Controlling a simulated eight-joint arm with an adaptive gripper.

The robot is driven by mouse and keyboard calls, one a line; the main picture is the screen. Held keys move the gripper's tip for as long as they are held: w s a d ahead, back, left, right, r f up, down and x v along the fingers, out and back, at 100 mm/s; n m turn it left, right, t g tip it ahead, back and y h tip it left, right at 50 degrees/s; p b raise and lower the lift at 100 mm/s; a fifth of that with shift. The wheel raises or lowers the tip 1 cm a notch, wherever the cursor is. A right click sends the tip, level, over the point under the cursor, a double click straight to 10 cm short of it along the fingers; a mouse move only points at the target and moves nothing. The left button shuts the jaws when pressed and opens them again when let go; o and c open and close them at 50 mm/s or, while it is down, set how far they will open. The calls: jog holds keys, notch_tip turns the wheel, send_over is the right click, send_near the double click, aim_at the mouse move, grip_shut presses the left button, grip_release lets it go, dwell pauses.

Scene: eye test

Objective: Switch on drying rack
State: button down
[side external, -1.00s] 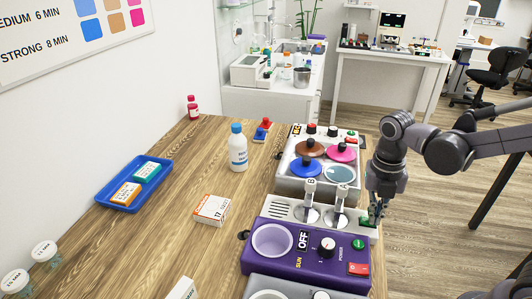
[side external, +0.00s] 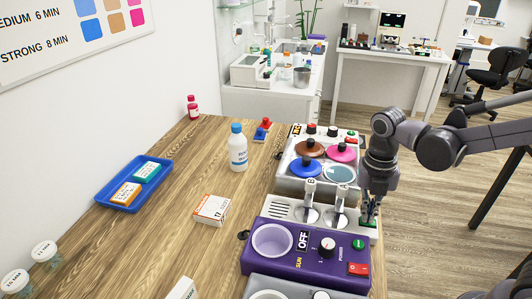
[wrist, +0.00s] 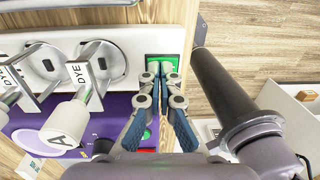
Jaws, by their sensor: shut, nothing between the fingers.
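A pale grey unit (side external: 278,209) with vent slots and two upright handled holders stands between the purple box and the lidded pots; it appears to be the drying rack. Its white panel (wrist: 118,42) fills the upper left of the wrist view. A green switch (wrist: 162,60) sits at the panel's right end; it also shows in the side view (side external: 367,222). My gripper (wrist: 162,76) is shut and empty, its fingertips at the near edge of the green switch. In the side view my gripper (side external: 369,213) points down there. I cannot tell whether it touches. The fingers partly hide the switch.
The purple box (side external: 290,258) in front has a knob, a green button and a red switch (side external: 358,268). Behind the rack is a tray of lidded pots (side external: 306,168).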

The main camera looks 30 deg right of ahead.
notch_tip(320, 180, up, 14)
jog(key=s+d, duration=0.1)
dwell(0.7)
jog(key=shift+s+d, duration=0.1)
jog(key=m+t, duration=0.4)
jog(key=m, duration=1)
send_over(375, 222)
notch_tip(375, 222, down, 5)
jog(key=f+m+t, duration=0.1)
jog(key=m, duration=0.3)
jog(key=f+m+t, duration=0.1)
jog(key=m, duration=0.3)
jog(key=m+t, duration=0.1)
jog(key=m, duration=0.4)
jog(key=shift+d+f+t+y, duration=0.3)
jog(key=shift+d+f+t, duration=0.05)
jog(key=shift+f+t, duration=0.05)
